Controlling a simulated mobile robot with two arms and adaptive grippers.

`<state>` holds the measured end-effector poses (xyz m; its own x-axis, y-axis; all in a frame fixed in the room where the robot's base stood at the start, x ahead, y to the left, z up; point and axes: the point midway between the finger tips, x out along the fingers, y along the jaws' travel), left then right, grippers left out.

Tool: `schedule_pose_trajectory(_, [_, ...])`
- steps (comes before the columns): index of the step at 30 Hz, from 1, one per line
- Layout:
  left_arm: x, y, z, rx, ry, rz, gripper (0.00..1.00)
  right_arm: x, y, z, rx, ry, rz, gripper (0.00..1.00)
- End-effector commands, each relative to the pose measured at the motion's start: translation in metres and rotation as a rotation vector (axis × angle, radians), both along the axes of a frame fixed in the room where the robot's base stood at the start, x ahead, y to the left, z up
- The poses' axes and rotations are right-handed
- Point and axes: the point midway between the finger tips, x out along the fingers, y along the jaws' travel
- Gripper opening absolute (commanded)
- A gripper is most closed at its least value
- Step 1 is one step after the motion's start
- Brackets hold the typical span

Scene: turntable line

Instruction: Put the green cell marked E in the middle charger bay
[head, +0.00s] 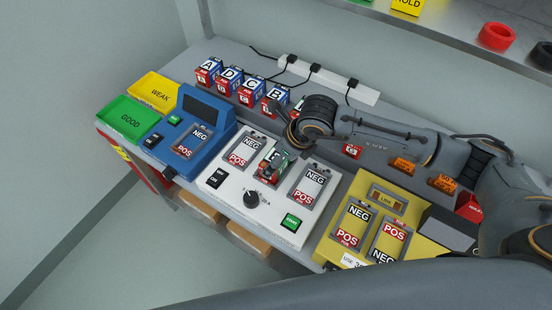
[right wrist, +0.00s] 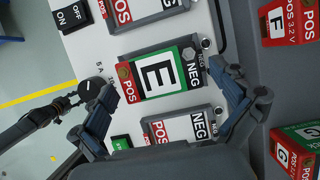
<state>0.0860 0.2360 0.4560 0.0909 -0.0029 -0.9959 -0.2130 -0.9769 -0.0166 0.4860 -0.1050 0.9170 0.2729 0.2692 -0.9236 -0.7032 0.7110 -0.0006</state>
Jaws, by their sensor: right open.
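The green cell marked E (right wrist: 158,76) lies in the middle bay of the white charger (head: 223,188), its red POS end and its NEG end facing the same ways as the labels of the neighbouring bays. In the head view the cell (head: 272,168) is partly hidden by my right gripper. The wrist view does not settle whether it is fully seated. My right gripper (right wrist: 167,88) is open, with its fingers apart on either side of the cell's ends. In the head view this gripper (head: 290,138) is just behind the cell.
The left bay (head: 243,152) and right bay (head: 313,188) of the white charger look empty. A blue tester (head: 205,125) stands left, a yellow charger (head: 375,225) right. Several lettered cells (head: 230,78) and a power strip (head: 330,80) are behind. A cell marked F (right wrist: 280,25) stands near.

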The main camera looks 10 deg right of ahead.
Motion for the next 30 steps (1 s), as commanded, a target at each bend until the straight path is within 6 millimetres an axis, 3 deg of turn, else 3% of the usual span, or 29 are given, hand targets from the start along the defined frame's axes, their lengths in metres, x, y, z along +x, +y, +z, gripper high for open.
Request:
schedule_pose_trajectory(9, [0.000, 0.000, -0.022, 0.000, -0.001, 0.000, 0.40, -0.018, -0.018, 0.061, 0.000, -0.004, 0.002, 1.00])
schedule_pose_trajectory(15, [0.000, 0.000, -0.027, 0.000, -0.001, 0.000, 0.40, -0.026, -0.025, 0.085, 0.000, -0.002, 0.001, 1.00])
schedule_pose_trajectory(30, [0.000, -0.001, -0.027, -0.001, -0.001, 0.000, 0.40, -0.028, -0.027, 0.092, 0.000, 0.001, 0.001, 1.00])
